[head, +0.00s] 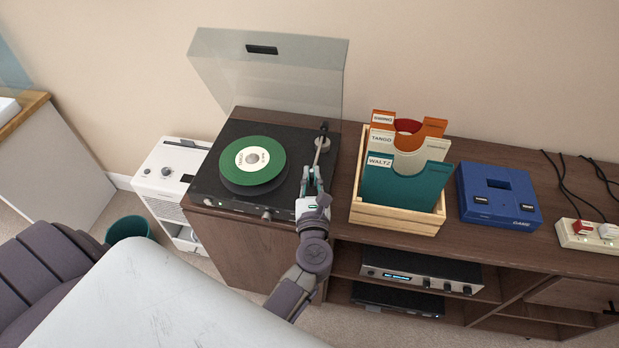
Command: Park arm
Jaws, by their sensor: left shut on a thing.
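The turntable (225,195) stands on the brown cabinet with its clear lid (265,75) raised. A green record (270,158) with a cream label lies on the platter. The tonearm (319,152) runs along the deck's right side, to the right of the record and apart from it. My left gripper (312,178) is at the tonearm's front end, fingers pointing away from me, and is shut on it. The fingers hide the tonearm's head, so I cannot tell whether it touches its rest. My right gripper is out of view.
A wooden crate (395,218) of record sleeves stands close to the right of my gripper. Further right are a blue device (498,194) and a power strip (590,236). A white appliance (165,185) and a green bin (128,228) stand left of the cabinet.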

